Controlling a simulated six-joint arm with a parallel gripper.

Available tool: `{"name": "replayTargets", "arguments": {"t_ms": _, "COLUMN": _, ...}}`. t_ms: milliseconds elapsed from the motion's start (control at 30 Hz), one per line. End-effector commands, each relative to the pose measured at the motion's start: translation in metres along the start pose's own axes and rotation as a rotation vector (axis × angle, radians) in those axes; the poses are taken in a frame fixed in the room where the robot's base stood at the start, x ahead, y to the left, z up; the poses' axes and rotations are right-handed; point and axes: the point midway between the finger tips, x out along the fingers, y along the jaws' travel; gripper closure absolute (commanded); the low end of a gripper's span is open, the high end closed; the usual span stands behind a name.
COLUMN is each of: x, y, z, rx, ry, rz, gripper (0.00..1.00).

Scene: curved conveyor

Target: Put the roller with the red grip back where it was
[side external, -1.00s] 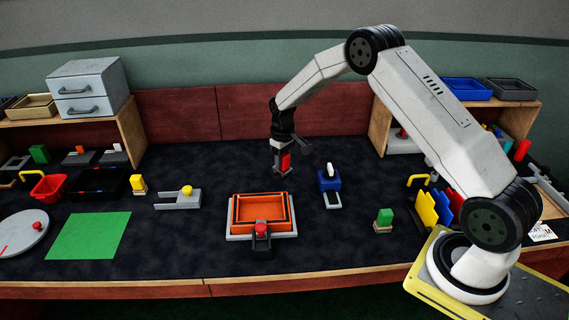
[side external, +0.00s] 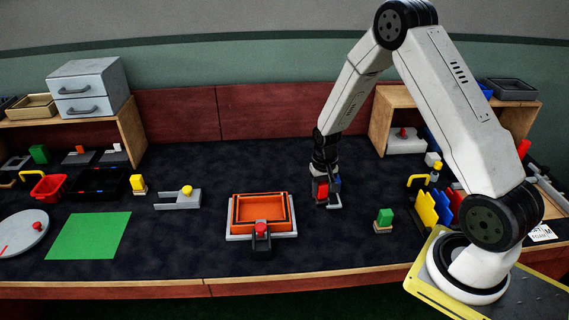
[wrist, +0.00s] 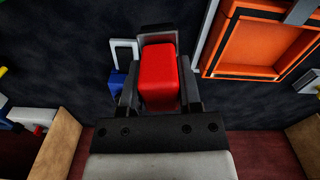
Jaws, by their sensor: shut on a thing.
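The red grip (side external: 320,190) is held in my gripper (side external: 321,196), low over the dark mat in the side view. In the wrist view the red grip (wrist: 160,75) fills the space between the two fingers of my gripper (wrist: 159,92). A dark grey part shows behind the grip; the rest of the roller is hidden. Whether it touches the mat, I cannot tell. A blue block with a pale grey loop (side external: 336,184) is close beside it on the right, partly hidden by my gripper. The blue block (wrist: 117,80) shows left of my gripper in the wrist view.
An orange tray (side external: 236,208) on a pale base stands to the left, with a red-knobbed dark piece (side external: 262,246) at its front. A wooden shelf (side external: 381,117) is behind. Mat between tray and gripper is clear.

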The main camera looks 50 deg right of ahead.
Motion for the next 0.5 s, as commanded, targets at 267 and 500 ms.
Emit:
{"name": "replayTargets", "arguments": {"t_ms": 267, "x": 0.004, "y": 0.020, "z": 0.037, "rx": 0.158, "ry": 0.000, "rz": 0.000, "gripper": 1.00}}
{"name": "replayTargets", "arguments": {"t_ms": 500, "x": 0.005, "y": 0.024, "z": 0.047, "rx": 0.197, "ry": 0.001, "rz": 0.000, "gripper": 1.00}}
